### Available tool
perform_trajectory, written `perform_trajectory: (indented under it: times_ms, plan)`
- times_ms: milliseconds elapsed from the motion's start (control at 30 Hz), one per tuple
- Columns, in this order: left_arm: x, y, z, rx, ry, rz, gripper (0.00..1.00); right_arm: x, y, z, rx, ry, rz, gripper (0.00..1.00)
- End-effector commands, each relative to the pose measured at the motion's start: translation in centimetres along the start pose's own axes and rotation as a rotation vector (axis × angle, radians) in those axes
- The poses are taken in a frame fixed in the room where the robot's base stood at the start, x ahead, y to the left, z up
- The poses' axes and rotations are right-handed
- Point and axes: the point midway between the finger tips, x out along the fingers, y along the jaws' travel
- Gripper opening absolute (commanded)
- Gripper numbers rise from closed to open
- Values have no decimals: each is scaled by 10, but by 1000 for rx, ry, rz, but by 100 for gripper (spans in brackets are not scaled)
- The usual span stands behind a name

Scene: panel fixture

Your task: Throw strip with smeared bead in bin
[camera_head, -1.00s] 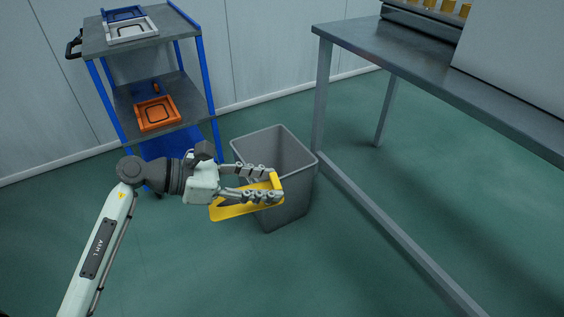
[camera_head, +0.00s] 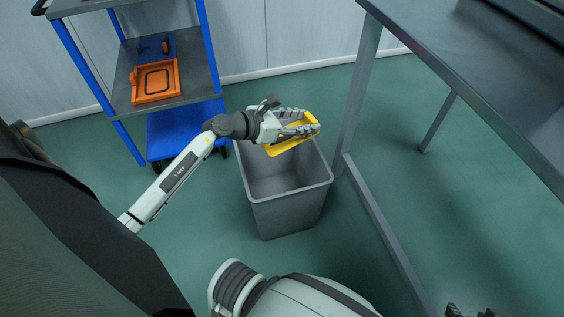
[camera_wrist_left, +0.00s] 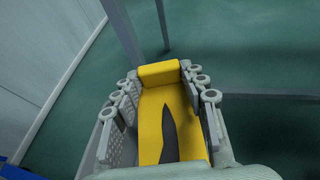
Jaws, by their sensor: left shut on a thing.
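My left gripper (camera_head: 303,123) is shut on a yellow strip (camera_head: 283,146) with a raised end. It holds the strip above the far part of the open grey bin (camera_head: 288,216), whose visible inside looks empty. In the left wrist view the yellow strip (camera_wrist_left: 158,75) lies between the two fingers of the left gripper (camera_wrist_left: 160,88). A dark tapered mark (camera_wrist_left: 169,138) runs along its face; I cannot tell whether it is the smeared bead. Small dark parts at the bottom right edge of the head view may be my right gripper, mostly cut off.
A blue-framed cart (camera_head: 180,99) with an orange tray (camera_head: 156,82) stands left of the bin. A grey metal table (camera_head: 480,75) is on the right, its leg (camera_head: 359,90) close to the bin. Green floor is open below the table.

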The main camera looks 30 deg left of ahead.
Motion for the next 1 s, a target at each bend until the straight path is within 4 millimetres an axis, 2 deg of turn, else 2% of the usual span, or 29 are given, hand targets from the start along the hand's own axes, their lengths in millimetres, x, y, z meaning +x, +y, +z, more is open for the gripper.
perform_trajectory:
  times_ms: [33,100,200,333,500,667,1000]
  plan:
    - [12,19,-27,-25,5,60,11,-4,-4,-8,-3,41,-4,40]
    - [22,44,-52,-56,5,139,11,-14,-8,-21,-6,94,-9,40]
    - [29,72,-82,-93,2,229,11,-28,-11,-37,-9,155,-14,40]
    - [30,97,-108,-124,-1,305,11,-42,-14,-50,-10,211,-19,40]
    - [30,109,-119,-141,-5,342,11,-50,-17,-59,-11,247,-24,40]
    - [31,109,-122,-142,-6,344,11,-52,-23,-70,-12,301,-37,40]
    - [34,108,-129,-142,-5,342,11,-67,-45,-114,-8,512,-87,40]
